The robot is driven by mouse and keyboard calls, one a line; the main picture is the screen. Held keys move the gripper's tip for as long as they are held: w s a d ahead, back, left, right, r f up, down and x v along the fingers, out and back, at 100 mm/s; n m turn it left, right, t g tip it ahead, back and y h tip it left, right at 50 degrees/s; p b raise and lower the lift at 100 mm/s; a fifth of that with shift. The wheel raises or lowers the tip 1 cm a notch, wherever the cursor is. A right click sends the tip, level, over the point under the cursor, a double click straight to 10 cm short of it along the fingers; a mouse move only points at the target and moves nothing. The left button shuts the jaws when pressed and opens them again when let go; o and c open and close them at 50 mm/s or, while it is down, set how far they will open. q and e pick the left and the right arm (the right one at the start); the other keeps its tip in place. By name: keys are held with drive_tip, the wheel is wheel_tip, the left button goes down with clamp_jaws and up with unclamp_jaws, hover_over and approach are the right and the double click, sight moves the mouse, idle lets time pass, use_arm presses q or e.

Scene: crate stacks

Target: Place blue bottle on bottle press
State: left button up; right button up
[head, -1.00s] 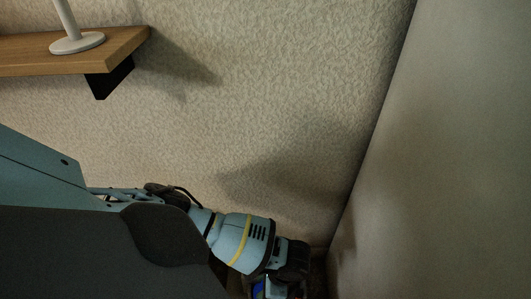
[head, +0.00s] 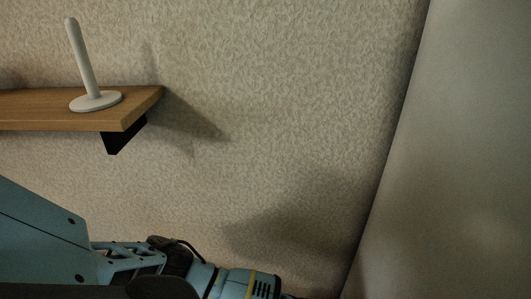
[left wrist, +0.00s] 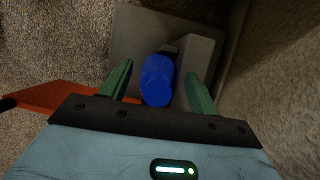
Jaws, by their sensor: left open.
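In the left wrist view, the blue bottle (left wrist: 157,80) is seen from near its end, between the two green fingers of my left gripper (left wrist: 159,69). The fingers are open, with a visible gap on each side of the bottle. Right behind and beside the bottle is a grey block on a flat grey plate, which looks like the bottle press (left wrist: 198,56). I cannot tell whether the bottle rests fully on it. In the head view my left arm runs out of the bottom edge, so its gripper and the bottle are hidden there. My right gripper is in neither view.
A wooden shelf (head: 60,117) with a white upright holder (head: 84,70) is on the patterned wall at upper left. A plain grey surface (head: 460,150) rises at the right. In the left wrist view an orange-red piece (left wrist: 50,107) lies at left.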

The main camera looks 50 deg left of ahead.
use_arm(q)
drive_tip(key=p+v, duration=0.4)
drive_tip(key=v, duration=0.7)
drive_tip(key=shift+r, duration=0.15)
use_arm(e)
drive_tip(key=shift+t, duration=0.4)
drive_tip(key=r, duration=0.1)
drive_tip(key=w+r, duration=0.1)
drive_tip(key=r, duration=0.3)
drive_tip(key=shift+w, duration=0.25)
